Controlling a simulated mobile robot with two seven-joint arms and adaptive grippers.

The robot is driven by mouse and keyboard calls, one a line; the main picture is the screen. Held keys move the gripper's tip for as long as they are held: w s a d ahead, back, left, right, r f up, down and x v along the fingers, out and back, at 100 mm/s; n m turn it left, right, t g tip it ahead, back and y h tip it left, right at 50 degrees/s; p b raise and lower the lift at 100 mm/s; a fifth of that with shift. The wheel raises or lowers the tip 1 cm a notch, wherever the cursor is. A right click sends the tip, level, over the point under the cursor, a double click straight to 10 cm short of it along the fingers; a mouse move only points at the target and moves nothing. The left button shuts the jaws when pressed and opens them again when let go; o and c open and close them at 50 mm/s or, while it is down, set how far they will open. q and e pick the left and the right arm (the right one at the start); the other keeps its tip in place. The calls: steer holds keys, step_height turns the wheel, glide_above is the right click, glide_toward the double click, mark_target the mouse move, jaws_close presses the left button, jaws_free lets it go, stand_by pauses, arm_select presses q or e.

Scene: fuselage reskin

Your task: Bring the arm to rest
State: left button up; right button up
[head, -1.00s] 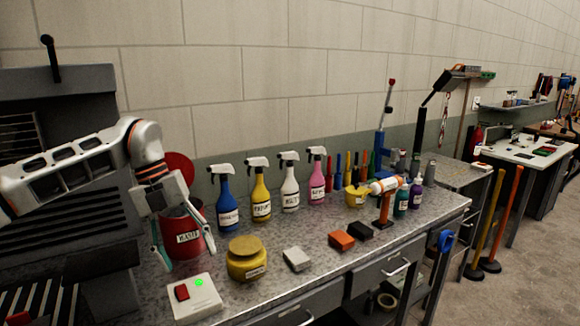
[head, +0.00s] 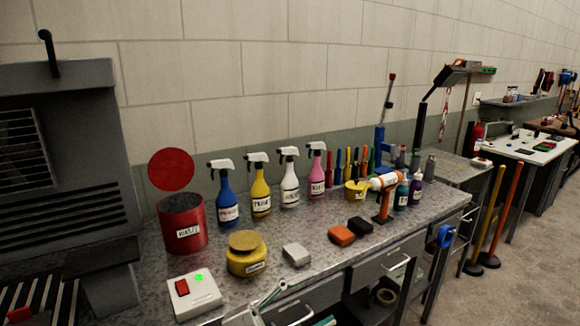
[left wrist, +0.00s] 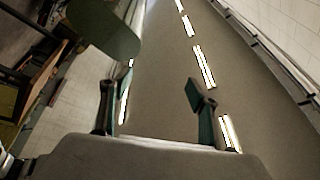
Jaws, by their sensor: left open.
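My left gripper (head: 298,304) shows only in part at the bottom edge of the head view, in front of the workbench's front edge. Its two teal fingers are spread apart with nothing between them. In the left wrist view the open fingers (left wrist: 152,95) point up toward a grey ceiling with bright light strips. Most of my left arm is below the head view's frame. My right gripper is in neither view.
The workbench (head: 330,262) holds a red waste bin (head: 183,238) with its lid up, a yellow jar (head: 246,262), several spray bottles, a white box with a red switch (head: 194,294) and a grey block (head: 296,254).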

arm_select(q)
steer(key=a+f+n+t+y, duration=0.9)
steer(key=a+f+n+y, duration=0.4)
steer(key=f+n, duration=0.4)
steer(key=s+a+f+n+g+y, duration=0.2)
steer(key=s+a+f+y, duration=0.1)
steer(key=s+a+f, duration=0.3)
steer(key=s+a+f+n+g+y, duration=0.2)
steer(key=s+a+f, duration=0.5)
steer(key=s+f, duration=0.4)
step_height(320, 180, down, 2)
steer(key=shift+s+a+f+g+y, duration=0.3)
steer(key=shift+g+y, duration=0.1)
steer(key=shift+g, duration=0.3)
steer(key=shift+r, duration=0.1)
